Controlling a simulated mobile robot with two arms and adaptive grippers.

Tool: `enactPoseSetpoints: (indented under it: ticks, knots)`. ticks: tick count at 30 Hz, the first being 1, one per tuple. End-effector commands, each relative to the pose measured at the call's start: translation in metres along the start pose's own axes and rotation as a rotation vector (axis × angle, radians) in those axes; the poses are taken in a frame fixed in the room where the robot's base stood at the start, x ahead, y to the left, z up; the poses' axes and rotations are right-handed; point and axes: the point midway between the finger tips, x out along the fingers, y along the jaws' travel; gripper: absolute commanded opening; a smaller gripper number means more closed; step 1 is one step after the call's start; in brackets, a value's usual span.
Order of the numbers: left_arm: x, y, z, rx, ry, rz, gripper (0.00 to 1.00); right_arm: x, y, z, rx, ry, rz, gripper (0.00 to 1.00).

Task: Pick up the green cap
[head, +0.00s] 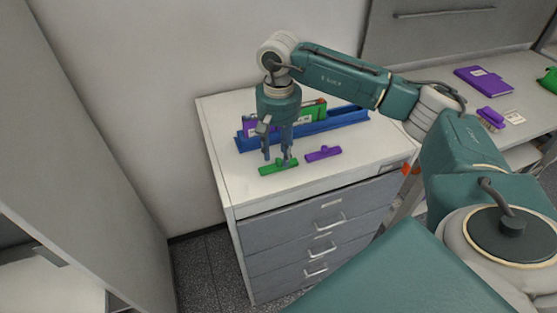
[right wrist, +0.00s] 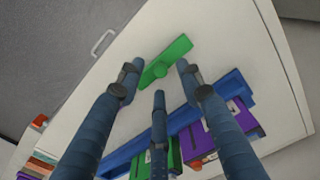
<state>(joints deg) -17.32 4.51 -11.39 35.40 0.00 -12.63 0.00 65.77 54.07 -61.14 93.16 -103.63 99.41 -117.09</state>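The green cap (head: 279,168) lies flat on the white cabinet top near its front edge. My right gripper (head: 279,159) points down just above the cap. Its fingers are spread open around the cap in the right wrist view (right wrist: 160,82), with nothing held. Whether any finger touches the cap is not clear. My left gripper is not in view.
A purple cap (head: 323,153) lies just right of the green one. The cabinet (head: 225,166) has grey drawers in front. A purple binder (head: 483,80) lies on the desk at right.

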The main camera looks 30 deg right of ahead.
Motion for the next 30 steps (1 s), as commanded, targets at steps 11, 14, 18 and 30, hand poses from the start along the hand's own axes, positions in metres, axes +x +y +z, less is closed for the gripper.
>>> enactPoseSetpoints:
  ticks: [11, 14, 18, 30]
  knots:
    - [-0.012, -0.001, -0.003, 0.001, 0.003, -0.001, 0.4, 0.025, -0.001, -0.001, 0.0, 0.001, -0.001, 0.36]
    - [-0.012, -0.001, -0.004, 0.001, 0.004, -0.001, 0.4, 0.025, -0.001, 0.0, 0.0, 0.001, -0.001, 0.32]
    - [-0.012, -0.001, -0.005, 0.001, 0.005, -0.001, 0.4, 0.024, -0.001, 0.0, 0.0, 0.001, -0.001, 0.04]
    - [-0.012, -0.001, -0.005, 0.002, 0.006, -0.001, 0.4, 0.023, -0.001, 0.0, 0.0, 0.001, -0.002, 0.0]
